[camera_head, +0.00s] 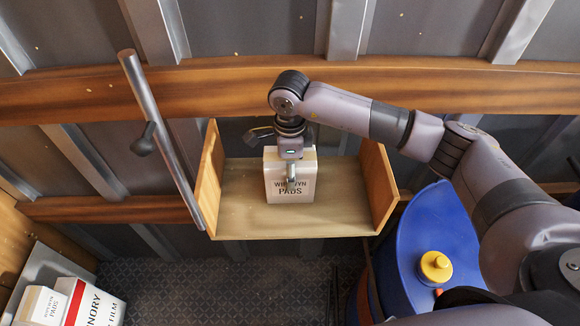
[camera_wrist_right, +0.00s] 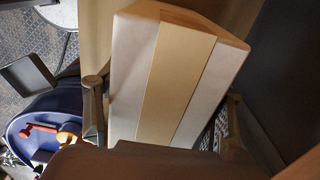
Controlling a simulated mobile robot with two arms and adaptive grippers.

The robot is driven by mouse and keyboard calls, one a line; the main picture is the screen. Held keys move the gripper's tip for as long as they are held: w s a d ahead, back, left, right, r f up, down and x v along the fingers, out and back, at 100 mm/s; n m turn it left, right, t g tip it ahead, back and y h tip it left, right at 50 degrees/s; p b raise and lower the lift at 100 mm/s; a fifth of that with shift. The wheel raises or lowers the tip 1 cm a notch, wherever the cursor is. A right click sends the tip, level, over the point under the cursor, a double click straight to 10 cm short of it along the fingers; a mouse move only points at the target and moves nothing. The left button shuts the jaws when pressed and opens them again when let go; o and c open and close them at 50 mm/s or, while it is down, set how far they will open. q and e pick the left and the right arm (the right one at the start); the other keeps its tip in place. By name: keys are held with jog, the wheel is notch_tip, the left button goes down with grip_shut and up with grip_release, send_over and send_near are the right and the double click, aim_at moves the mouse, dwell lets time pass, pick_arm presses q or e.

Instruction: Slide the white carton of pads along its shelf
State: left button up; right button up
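The white carton of pads (camera_head: 275,193) stands upright on a wooden shelf (camera_head: 235,218) with raised side panels, near the shelf's middle. My right gripper (camera_head: 291,182) points down over the carton, with one finger in front of its lettered face; the other finger is hidden in the head view. In the right wrist view the carton (camera_wrist_right: 125,65), with a tan strip along its top, lies between the two spread fingers of my right gripper (camera_wrist_right: 163,116). A gap shows beside the right finger; contact at the left finger is unclear. My left gripper is out of view.
The shelf has bare room on both sides of the carton, up to the left panel (camera_head: 209,180) and right panel (camera_head: 378,185). A grey metal bar (camera_head: 160,125) slants past the left panel. A blue drum (camera_head: 415,235) stands below right. Other cartons (camera_head: 92,303) sit lower left.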

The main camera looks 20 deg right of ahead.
jog(key=c, duration=1)
jog(key=w+a+b, duration=0.1)
jog(key=a, duration=0.2)
jog(key=w+a+b, duration=0.1)
jog(key=a+b, duration=0.1)
jog(key=a, duration=0.2)
jog(key=w+a+b, duration=0.1)
jog(key=a+b, duration=0.1)
jog(key=a, duration=0.2)
jog(key=shift+w, duration=0.1)
jog(key=o, duration=1.5)
notch_tip(320, 180, up, 12)
